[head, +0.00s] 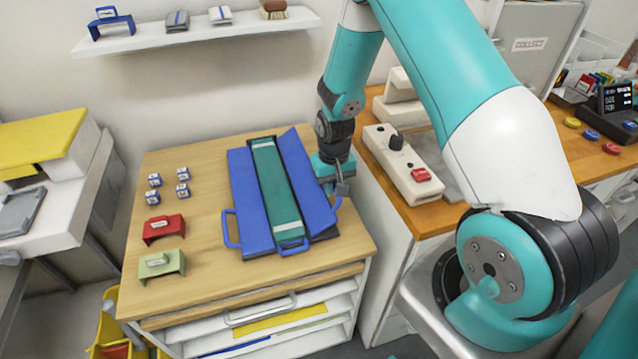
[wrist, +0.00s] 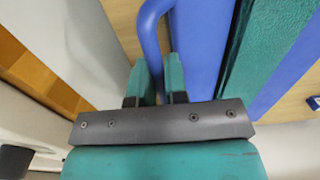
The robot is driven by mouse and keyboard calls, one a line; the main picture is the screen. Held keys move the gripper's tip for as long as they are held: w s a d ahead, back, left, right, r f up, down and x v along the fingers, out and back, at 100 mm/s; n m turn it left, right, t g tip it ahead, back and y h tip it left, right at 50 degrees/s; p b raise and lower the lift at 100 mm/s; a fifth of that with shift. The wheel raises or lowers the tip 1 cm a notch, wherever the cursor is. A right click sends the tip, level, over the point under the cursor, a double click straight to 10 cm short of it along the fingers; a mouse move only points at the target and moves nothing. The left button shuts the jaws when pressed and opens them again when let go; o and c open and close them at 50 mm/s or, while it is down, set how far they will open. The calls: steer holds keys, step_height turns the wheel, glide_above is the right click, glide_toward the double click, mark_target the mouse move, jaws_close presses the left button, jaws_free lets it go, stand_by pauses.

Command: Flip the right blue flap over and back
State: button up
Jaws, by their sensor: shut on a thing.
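The blue folding board lies on the wooden cabinet top, with a folded green garment (head: 272,180) along its middle. Its left blue flap (head: 250,205) lies flat. Its right blue flap (head: 305,178) looks tilted, its far edge raised. The flap also shows in the wrist view (wrist: 200,45) beside the green cloth. My gripper (wrist: 158,80) is shut on the right flap's blue handle (wrist: 152,35), with a finger on each side of the bar. In the head view, my gripper (head: 340,185) is at the board's right side, and its fingertips are partly hidden.
Several small labelled blocks (head: 183,190), a red holder (head: 163,229) and a green holder (head: 162,264) stand left of the board. A counter with a cream device (head: 403,165) is close on the right. A shelf (head: 195,35) hangs behind.

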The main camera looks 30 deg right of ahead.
mark_target(340, 209)
steer(key=shift+d+f+b, duration=0.35)
steer(key=shift+f+b, duration=0.05)
steer(key=shift+f, duration=0.2)
steer(key=shift+d+f+b, duration=0.3)
steer(key=shift+f+b, duration=0.1)
steer(key=shift+f, duration=0.2)
steer(key=shift+s+d+f+b, duration=0.1)
steer(key=shift+d+f+b, duration=0.1)
steer(key=shift+f+b, duration=0.35)
steer(key=shift+s+d+f+b, duration=0.15)
steer(key=shift+f+b, duration=0.15)
steer(key=shift+f, duration=0.3)
steer(key=shift+o, duration=0.6)
steer(key=shift+s+d+f+b, duration=0.1)
steer(key=shift+f+b, duration=0.75)
steer(key=shift+f, duration=0.4)
steer(key=o, duration=0.3)
steer(key=shift+r, duration=0.1)
steer(key=shift+r, duration=0.15)
step_height(340, 209, up, 8)
steer(key=p, duration=0.6)
